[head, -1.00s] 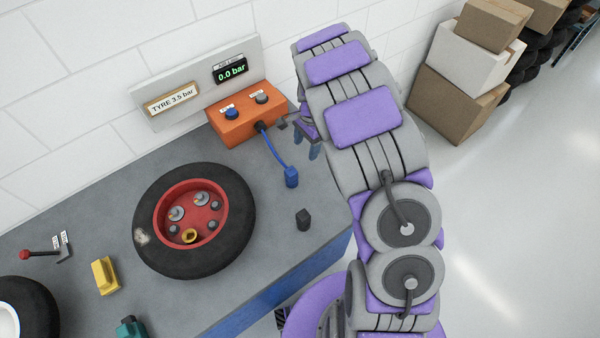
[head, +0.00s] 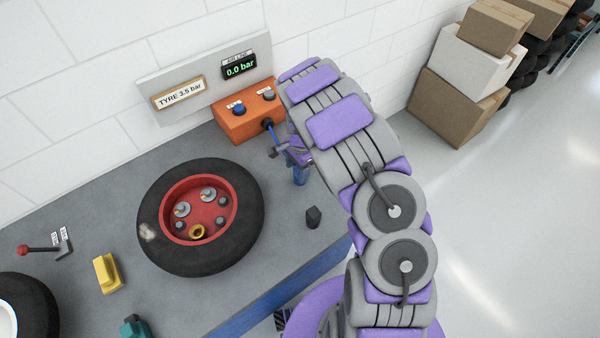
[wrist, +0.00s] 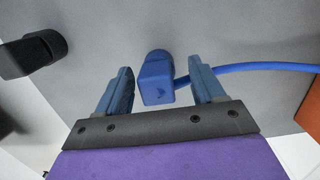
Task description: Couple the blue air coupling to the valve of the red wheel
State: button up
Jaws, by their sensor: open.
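The blue air coupling (wrist: 157,80) stands on the grey bench between the two fingers of my gripper (wrist: 164,88) in the wrist view, with a gap on each side. Its blue hose (wrist: 260,67) runs off to the right. In the head view my gripper (head: 291,156) is at the coupling (head: 300,176), which my arm partly hides. My gripper is open and holds nothing. The red wheel (head: 183,232) with its black tyre lies flat on the bench to the left. A brass-coloured fitting (head: 198,232), which looks like its valve, is near the front of the rim.
The orange box (head: 238,126) with two knobs stands at the back; the display above reads 0.0 bar. A small black block (head: 313,217) stands near the bench's front edge. A yellow block (head: 107,272), a teal object (head: 133,328) and another wheel (head: 36,300) are at left.

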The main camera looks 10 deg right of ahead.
jog(key=shift+a, duration=0.65)
jog(key=d, duration=0.4)
jog(key=shift+f, duration=0.1)
jog(key=c, duration=0.5)
jog(key=shift+c, duration=0.9)
jog(key=shift+a, duration=0.35)
jog(key=shift+c, duration=0.7)
jog(key=shift+s+a, duration=0.1)
jog(key=shift+a, duration=1.05)
jog(key=shift+c, duration=1.4)
jog(key=shift+d, duration=0.7)
grip_shut()
jog(key=shift+r, duration=0.35)
notch_tip(320, 180, up, 3)
jog(key=shift+r+p, duration=0.1)
jog(key=shift+p, duration=0.45)
jog(key=s+d+p, duration=0.1)
jog(key=s+d, duration=0.3)
jog(key=s, duration=0.2)
jog(key=s+d+r+p, duration=0.1)
jog(key=s+d, duration=0.3)
jog(key=s, duration=0.3)
jog(key=shift+s+d+r, duration=0.2)
